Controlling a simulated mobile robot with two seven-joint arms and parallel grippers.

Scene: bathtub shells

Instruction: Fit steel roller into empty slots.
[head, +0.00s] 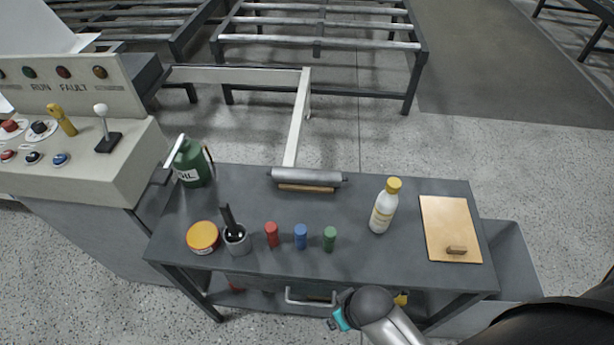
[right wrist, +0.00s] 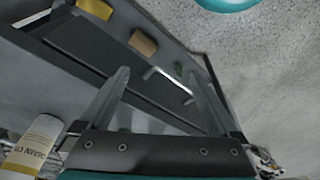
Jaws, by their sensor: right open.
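A grey steel roller (head: 306,174) lies across the back edge of the dark workbench, with a wooden-coloured bar just in front of it. Behind the bench stand conveyor frames (head: 318,42) with long crosswise rollers and gaps between them; which gaps are roller slots is too small to tell. My right gripper (right wrist: 158,100) shows in the right wrist view, its two fingers spread apart with nothing between them. The roller cannot be made out in that view. My left gripper is in neither view.
A control console (head: 85,150) stands at left. The bench centre behind the cylinders is clear.

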